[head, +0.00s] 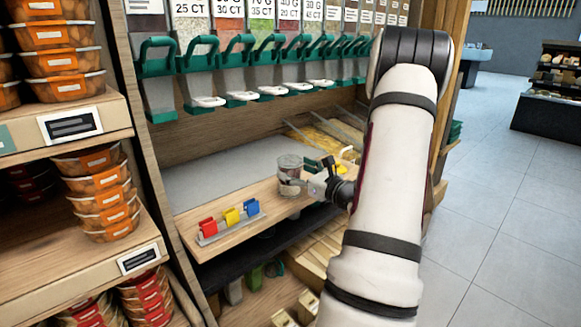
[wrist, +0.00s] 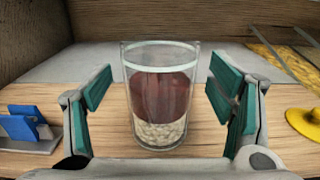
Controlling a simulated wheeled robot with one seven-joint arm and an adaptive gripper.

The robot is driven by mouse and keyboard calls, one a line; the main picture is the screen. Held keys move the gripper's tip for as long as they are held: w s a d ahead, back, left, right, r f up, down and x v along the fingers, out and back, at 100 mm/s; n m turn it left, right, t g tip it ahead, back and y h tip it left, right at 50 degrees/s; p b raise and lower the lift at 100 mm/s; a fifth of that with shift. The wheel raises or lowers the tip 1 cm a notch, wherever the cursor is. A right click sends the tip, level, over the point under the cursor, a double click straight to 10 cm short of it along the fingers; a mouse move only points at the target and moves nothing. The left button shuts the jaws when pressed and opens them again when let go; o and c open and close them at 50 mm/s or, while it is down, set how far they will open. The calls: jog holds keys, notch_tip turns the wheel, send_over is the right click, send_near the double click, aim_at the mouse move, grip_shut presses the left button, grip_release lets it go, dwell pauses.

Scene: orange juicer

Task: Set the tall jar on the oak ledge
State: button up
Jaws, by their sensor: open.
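The tall jar (head: 290,175) is a clear glass cylinder that stands upright on the oak ledge (head: 190,222). In the wrist view the jar (wrist: 160,95) shows a dark red layer over pale grains. My gripper (head: 315,180) is at the jar's right side in the head view. In the wrist view its green-padded fingers (wrist: 162,95) are spread, one on each side of the jar, with a gap to the glass on both sides. The ledge also shows in the wrist view (wrist: 275,125) under the jar.
A rack of red, yellow and blue clips (head: 230,221) stands on the ledge left of the jar. A yellow item (wrist: 304,122) is to the right. Green-handled dispensers (head: 245,65) hang above. A grey surface (head: 215,178) lies behind the ledge.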

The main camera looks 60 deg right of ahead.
jog(key=p+v, duration=0.1)
jog(key=v, duration=0.8)
jog(key=w+a+r+n+y, duration=0.3)
jog(key=w+a+n+y, duration=0.1)
jog(key=a, duration=0.2)
jog(key=w+a+r+n+y, duration=0.3)
jog(key=a+y, duration=0.1)
jog(key=a, duration=0.3)
jog(key=a+r+n+g+y, duration=0.2)
jog(key=a+n+g+y, duration=0.25)
jog(key=a, duration=0.55)
jog(key=a+r+n+g+y, duration=0.25)
jog(key=a+n, duration=0.35)
jog(key=a, duration=0.4)
jog(key=s+a+n+g+h, duration=0.2)
jog(key=s+a+n+g, duration=0.8)
jog(key=a, duration=0.4)
jog(key=s+d+f+n+h, duration=0.1)
jog(key=s+d+n+h, duration=0.1)
jog(key=s+n+h, duration=0.2)
jog(key=s+d+n+h, duration=0.1)
jog(key=s+n+h, duration=0.3)
jog(key=s+n, duration=0.3)
jog(key=shift+s+d+f+h, duration=0.3)
jog(key=shift+s+d+f, duration=0.1)
jog(key=shift+s, duration=0.75)
